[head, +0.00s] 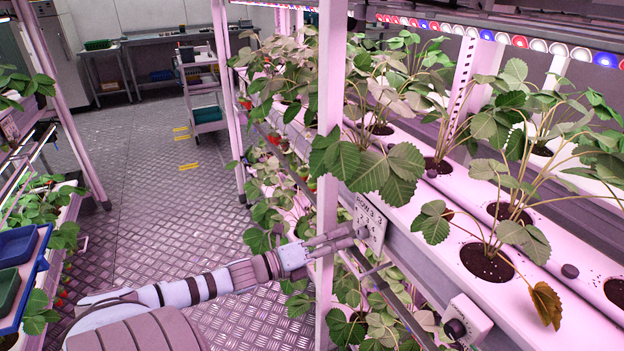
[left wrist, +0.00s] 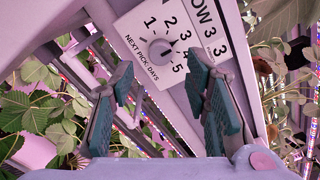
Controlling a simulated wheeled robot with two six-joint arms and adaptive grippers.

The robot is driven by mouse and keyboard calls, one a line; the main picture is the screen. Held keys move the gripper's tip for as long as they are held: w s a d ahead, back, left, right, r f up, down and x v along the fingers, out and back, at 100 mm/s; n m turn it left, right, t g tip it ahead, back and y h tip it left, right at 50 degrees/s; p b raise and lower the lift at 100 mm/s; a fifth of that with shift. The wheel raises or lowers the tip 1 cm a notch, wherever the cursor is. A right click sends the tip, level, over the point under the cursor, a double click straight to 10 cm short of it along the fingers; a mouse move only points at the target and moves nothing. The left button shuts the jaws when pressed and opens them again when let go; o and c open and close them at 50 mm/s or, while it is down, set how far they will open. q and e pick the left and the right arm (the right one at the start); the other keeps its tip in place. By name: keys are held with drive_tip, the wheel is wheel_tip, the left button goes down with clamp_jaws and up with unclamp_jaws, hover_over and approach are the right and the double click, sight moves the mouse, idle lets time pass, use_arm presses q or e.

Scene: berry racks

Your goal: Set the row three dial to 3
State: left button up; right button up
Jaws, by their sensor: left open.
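The row three panel (left wrist: 143,37) is a white plate lettered "ROW 3" and "NEXT PICK: DAYS", with numbers around a round grey dial (left wrist: 162,48). In the left wrist view it stands tilted, just beyond my left gripper (left wrist: 160,78). The gripper is open, with its two teal-padded fingers apart on either side of the dial and nothing between them. Which number the dial points to is too small to tell. In the head view the panel (head: 371,222) is on the rack's front rail, with my left gripper (head: 345,240) close at its left. My right gripper is not in view.
A pink-white rack post (head: 330,130) stands beside my left gripper. Another white box with a dark knob (head: 466,322) is lower right. Strawberry plants (head: 385,165) hang over the rail near the panel. The metal aisle floor (head: 160,190) is mostly clear; a cart (head: 205,95) stands farther back.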

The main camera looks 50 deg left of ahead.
use_arm(q)
drive_tip(key=v, duration=0.7)
drive_tip(key=shift+s, duration=0.25)
drive_tip(key=shift+a, duration=0.1)
